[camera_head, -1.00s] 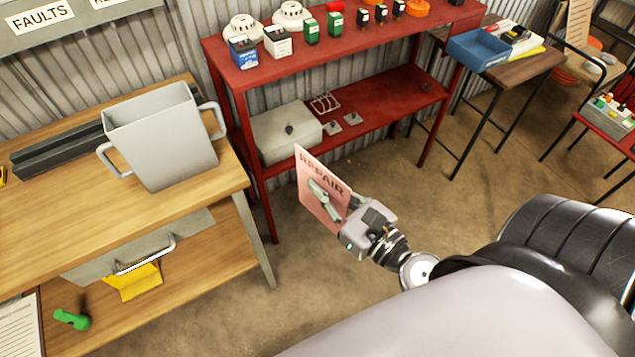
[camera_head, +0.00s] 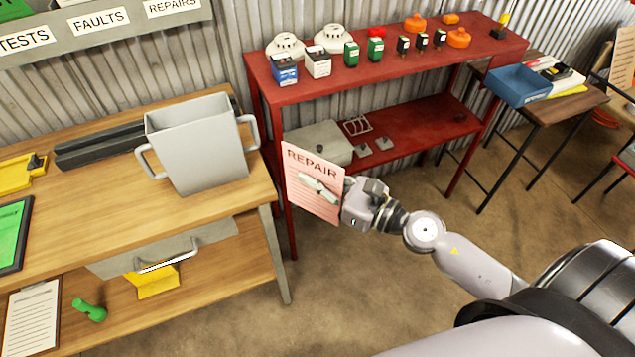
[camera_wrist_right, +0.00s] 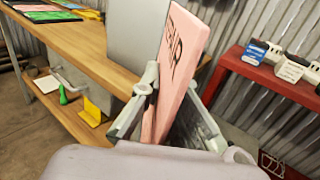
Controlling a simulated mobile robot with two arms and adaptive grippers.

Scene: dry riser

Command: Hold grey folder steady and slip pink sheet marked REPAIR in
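The pink sheet marked REPAIR (camera_head: 312,181) is upright in my right gripper (camera_head: 345,200), in front of the red shelf. In the right wrist view the pink sheet (camera_wrist_right: 177,75) stands between the fingers of the right gripper (camera_wrist_right: 170,105), which hold its lower part. The grey folder (camera_head: 200,145) is an open-topped holder with a handle on each side, standing on the wooden bench, left of and apart from the sheet. It also shows behind the sheet in the right wrist view (camera_wrist_right: 138,35). My left gripper is in neither view.
The wooden bench (camera_head: 90,215) has a drawer with a handle, a dark rail (camera_head: 100,147) and a yellow item (camera_head: 20,174). A red shelf (camera_head: 390,70) with detectors and small boxes stands behind the sheet. The floor (camera_head: 370,290) right of the bench is clear.

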